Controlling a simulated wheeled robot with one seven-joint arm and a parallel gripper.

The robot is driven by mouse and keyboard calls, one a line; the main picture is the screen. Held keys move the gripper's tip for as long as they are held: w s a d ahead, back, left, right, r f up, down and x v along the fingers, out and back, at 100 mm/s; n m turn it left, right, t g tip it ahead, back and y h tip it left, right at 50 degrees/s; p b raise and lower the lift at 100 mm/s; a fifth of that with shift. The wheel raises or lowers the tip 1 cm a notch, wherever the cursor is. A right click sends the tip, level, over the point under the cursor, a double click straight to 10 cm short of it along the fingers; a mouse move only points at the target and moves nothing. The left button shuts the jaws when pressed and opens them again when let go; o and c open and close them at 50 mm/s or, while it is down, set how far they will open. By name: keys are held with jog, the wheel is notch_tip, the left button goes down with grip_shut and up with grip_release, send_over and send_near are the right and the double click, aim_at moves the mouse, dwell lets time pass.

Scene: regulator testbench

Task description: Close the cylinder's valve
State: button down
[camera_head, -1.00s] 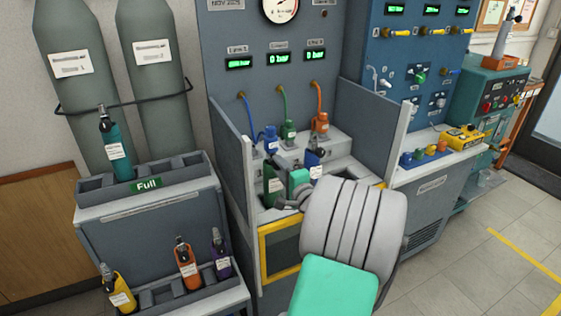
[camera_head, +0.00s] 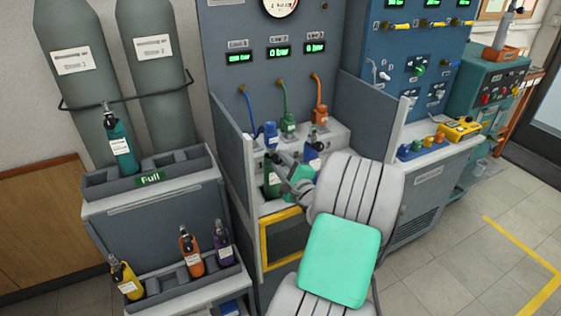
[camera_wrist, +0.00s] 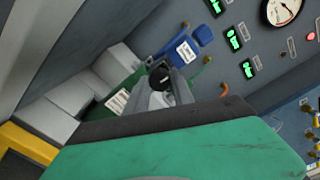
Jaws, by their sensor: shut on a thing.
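A dark green cylinder (camera_head: 272,185) with a white label stands in the front of the testbench, partly hidden by my arm. In the wrist view it shows as a green body (camera_wrist: 97,114) with its label beside the fingers. My gripper (camera_head: 277,159) is at the cylinder's top. In the wrist view my gripper (camera_wrist: 167,84) is shut on a round black valve knob (camera_wrist: 159,78), which appears to be the green cylinder's. The knob's exact turn position cannot be told.
A blue cylinder (camera_head: 312,156) stands close by on the right. Blue, green and orange hose connectors hang behind. Grey side panels (camera_head: 233,165) flank the bay. A rack marked Full (camera_head: 150,179) holds a teal cylinder; several others stand in the lower rack.

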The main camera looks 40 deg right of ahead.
jog(key=c, duration=1.1)
grip_release()
jog(key=b+v, duration=0.1)
jog(key=v, duration=0.6)
jog(key=shift+s+a, duration=0.2)
jog(key=shift+s, duration=0.2)
